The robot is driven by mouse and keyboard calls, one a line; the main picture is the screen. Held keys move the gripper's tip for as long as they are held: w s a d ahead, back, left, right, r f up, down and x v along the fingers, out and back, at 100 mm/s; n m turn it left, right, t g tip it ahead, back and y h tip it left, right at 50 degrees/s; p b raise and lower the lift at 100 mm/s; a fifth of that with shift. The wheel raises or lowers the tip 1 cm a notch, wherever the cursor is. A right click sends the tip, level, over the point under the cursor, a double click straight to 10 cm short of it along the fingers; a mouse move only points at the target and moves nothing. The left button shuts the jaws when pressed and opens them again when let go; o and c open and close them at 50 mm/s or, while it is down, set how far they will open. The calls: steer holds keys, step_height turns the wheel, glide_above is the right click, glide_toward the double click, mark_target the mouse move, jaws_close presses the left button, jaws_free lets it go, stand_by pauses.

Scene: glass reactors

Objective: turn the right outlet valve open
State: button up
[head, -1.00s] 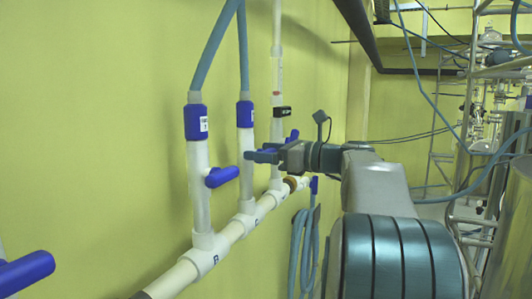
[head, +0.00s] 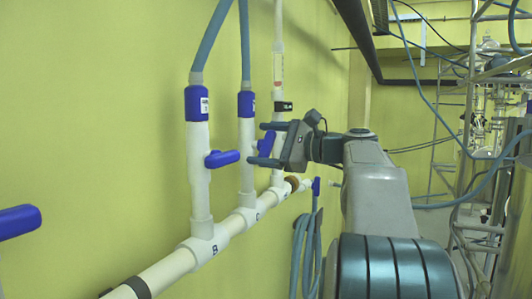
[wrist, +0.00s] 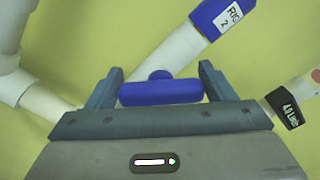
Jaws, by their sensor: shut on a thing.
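A blue valve handle (head: 266,143) sits on the middle white upright pipe (head: 247,150) in the head view. It stands slanted, between crosswise and upright. My gripper (head: 264,144) is shut on this handle, one finger above it and one below. In the wrist view the handle (wrist: 160,92) lies lengthwise across the gap between the fingers of my gripper (wrist: 158,90). The white pipe runs diagonally behind it, up to a blue collar with a "RIG 2" label (wrist: 230,14). The valve stem is mostly hidden behind the handle.
The left upright pipe (head: 200,160) has its own blue handle (head: 222,158) pointing sideways. Another blue handle (head: 18,221) is at the left edge. A third pipe with a black tag (head: 284,106) stands close behind my gripper. A coiled hose (head: 302,250) hangs below.

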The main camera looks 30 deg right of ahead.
steer(key=n+b, duration=0.1)
steer(key=n, duration=0.1)
steer(key=n+b, duration=0.1)
steer(key=n, duration=0.1)
steer(key=n+b, duration=0.1)
steer(key=shift+f+n, duration=0.25)
steer(key=shift+n, duration=0.15)
steer(key=shift+b, duration=0.3)
steer(key=o, duration=1)
steer(key=v, duration=1.4)
steer(key=shift+a, duration=0.1)
